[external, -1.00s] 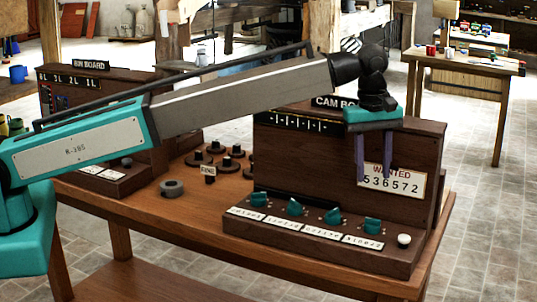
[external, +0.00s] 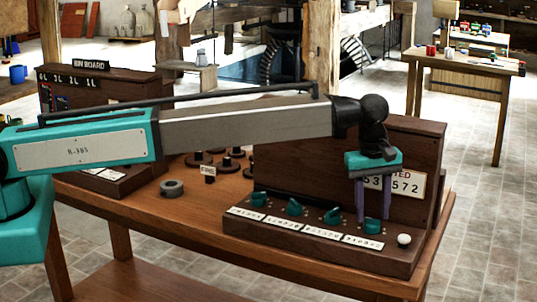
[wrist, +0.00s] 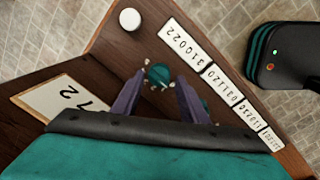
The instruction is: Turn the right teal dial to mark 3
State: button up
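The right teal dial (external: 372,226) is the rightmost of several teal dials on the sloped front of the dark wooden cam board (external: 300,235). My gripper (external: 374,214) is just above it, pointing down, with its two purple fingers apart. In the wrist view the right dial (wrist: 158,75) appears between the open fingertips (wrist: 159,77), with small pale marks around it. I cannot tell whether the fingers touch it. A white number label (wrist: 183,42) lies beside the dial. The neighbouring dial (wrist: 204,104) is partly hidden by a finger.
A white round knob (external: 404,239) sits right of the dial. The white wanted card (external: 408,184) on the upright panel is partly covered by my gripper. A grey ring (external: 172,188) lies on the wooden table (external: 140,202). The bin board (external: 120,86) stands at the left.

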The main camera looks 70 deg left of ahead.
aim_at(372, 225)
jog(key=shift+w+f, duration=0.1)
jog(key=shift+f, duration=1.2)
jog(key=c, duration=0.7)
jog(key=shift+c, duration=0.2)
jog(key=shift+f+m, duration=0.1)
jog(key=shift+m, duration=0.4)
jog(key=m+b, duration=0.2)
jog(key=m, duration=0.6)
jog(key=m+b, duration=0.1)
jog(key=m, duration=0.2)
jog(key=shift+a+g+h, duration=0.2)
jog(key=shift+g+h, duration=0.1)
jog(key=shift+b, duration=0.3)
